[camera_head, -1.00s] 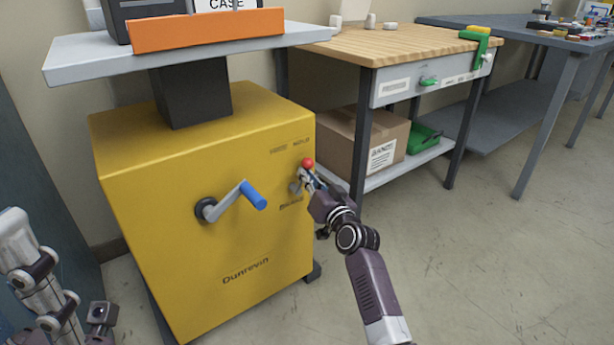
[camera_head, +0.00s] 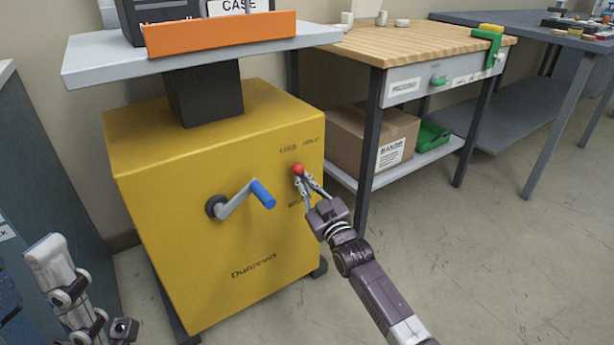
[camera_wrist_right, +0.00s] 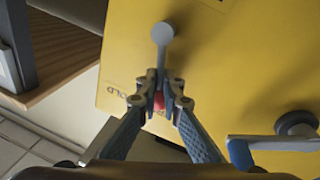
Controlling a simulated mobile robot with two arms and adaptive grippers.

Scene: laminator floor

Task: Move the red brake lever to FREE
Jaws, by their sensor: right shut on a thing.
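The red-knobbed brake lever (camera_head: 297,169) is on the front of the yellow cabinet (camera_head: 150,215), near its right edge. The knob is below the printed words FREE (camera_head: 288,149) and HOLD (camera_head: 311,141), between them and nearer FREE. My right gripper (camera_head: 299,178) reaches it from the lower right and is shut on the knob. In the right wrist view, the red knob (camera_wrist_right: 159,101) sits between the fingers, and the grey lever arm runs up to a round pivot (camera_wrist_right: 162,33). Part of my left arm shows at lower left; its fingertips do not show.
A crank with a blue handle (camera_head: 262,194) sticks out left of the lever. A wooden-topped bench (camera_head: 400,42) with a cardboard box (camera_head: 345,130) stands to the right. A grey shelf (camera_head: 100,60) overhangs the cabinet. The floor in front at right is clear.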

